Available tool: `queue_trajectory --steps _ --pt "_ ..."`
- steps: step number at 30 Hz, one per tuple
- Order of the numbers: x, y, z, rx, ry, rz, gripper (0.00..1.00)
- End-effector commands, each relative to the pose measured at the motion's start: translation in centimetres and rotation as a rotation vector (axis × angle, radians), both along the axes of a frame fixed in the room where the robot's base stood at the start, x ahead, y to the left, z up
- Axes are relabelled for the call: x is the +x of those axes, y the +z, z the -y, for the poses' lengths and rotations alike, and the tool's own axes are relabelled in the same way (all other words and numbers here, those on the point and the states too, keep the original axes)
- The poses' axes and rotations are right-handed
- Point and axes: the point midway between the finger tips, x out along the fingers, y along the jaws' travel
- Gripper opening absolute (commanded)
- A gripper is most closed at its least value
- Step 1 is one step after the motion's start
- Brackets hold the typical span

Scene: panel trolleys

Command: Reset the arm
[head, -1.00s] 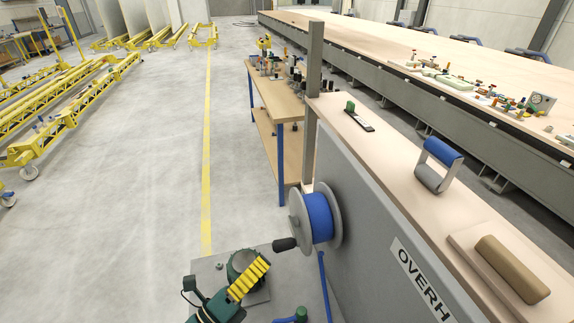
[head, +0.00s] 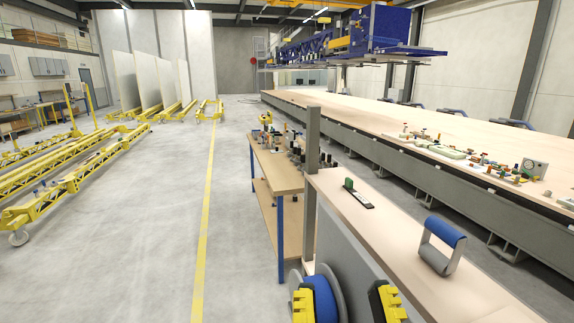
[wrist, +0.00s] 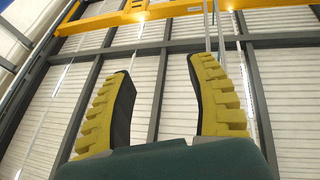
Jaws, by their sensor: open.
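My gripper (head: 345,304) shows at the bottom of the head view, its two yellow ribbed fingers spread apart with nothing between them. The fingers stand in front of the blue reel (head: 322,299) and the grey panel side, and their lower parts are cut off by the frame. In the wrist view my gripper (wrist: 165,100) is open and empty, pointing up toward the roof beams and a yellow crane rail (wrist: 150,14).
A counter (head: 385,235) with a blue-handled float (head: 442,245) is at the right. A wooden workbench (head: 275,170) with tools stands ahead. Yellow trolleys (head: 75,175) are at the left. The floor around the yellow line (head: 205,220) is clear.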

Motion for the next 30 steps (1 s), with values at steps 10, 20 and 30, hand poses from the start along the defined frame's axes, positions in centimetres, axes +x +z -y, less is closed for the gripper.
queue_trajectory --steps 10,20,30 --pt "-1.0 12.3 1.4 -0.009 -0.054 -0.034 0.56" --pt "-0.9 26.2 1.3 -0.001 -0.050 -0.034 0.56" --pt "-0.9 29.6 1.3 0.003 -0.047 -0.035 0.56"
